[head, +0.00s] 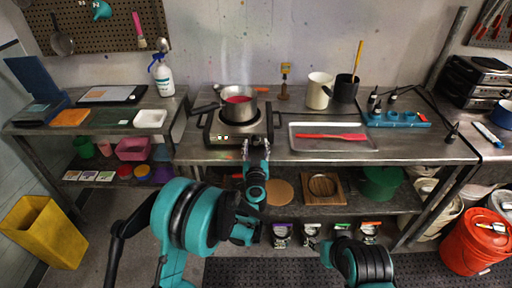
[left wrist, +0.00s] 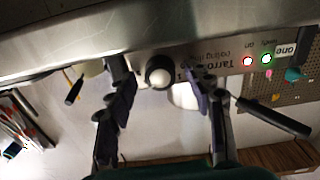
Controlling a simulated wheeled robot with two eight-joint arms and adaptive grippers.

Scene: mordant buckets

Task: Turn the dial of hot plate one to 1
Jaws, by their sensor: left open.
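Hot plate one (head: 213,139) stands on the steel bench with a pot of red liquid (head: 238,100) on top. My left gripper (head: 256,144) is in front of its right front side, fingers pointing at it. In the left wrist view, which is upside down, the round pale dial (left wrist: 160,72) sits between the open fingers of my left gripper (left wrist: 158,82). I see no clear contact with either finger. Dial markings are mostly hidden or too small to read. A red light, a green light and the "one" label (left wrist: 285,50) show beside it. My right gripper's fingers are not visible.
A tray with a red spatula (head: 333,137) lies right of the hot plate. A white mug (head: 319,92) and a black mug (head: 346,89) stand behind it. A lower shelf with a wooden tray (head: 322,187) is below the bench.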

